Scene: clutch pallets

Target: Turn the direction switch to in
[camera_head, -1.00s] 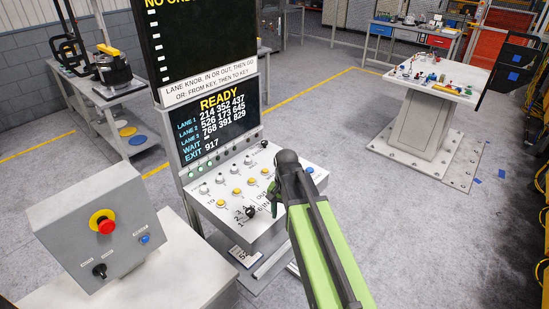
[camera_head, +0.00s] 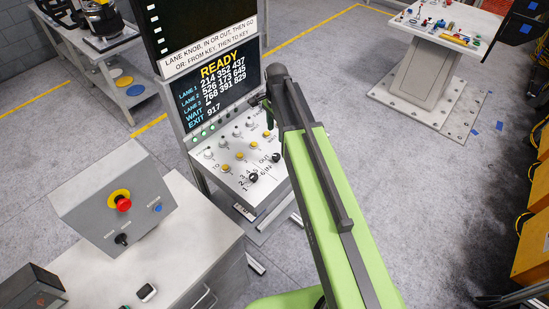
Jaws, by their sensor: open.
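The direction switch (camera_head: 277,158) is a small black knob at the right of the sloped white control panel (camera_head: 222,180), beside the OUT and IN lettering. Its exact pointing is too small to tell. A second black knob (camera_head: 253,178) sits lower left of it, by the lane numbers. My gripper (camera_head: 268,115) is open, over the far right part of the panel and apart from the direction switch. My green arm covers the panel's right edge.
The screen (camera_head: 217,90) behind the panel reads READY. A grey box with a red emergency button (camera_head: 123,203) stands at the left on a white cabinet (camera_head: 205,235). A white table (camera_head: 450,25) with small parts stands far right. Open floor lies between.

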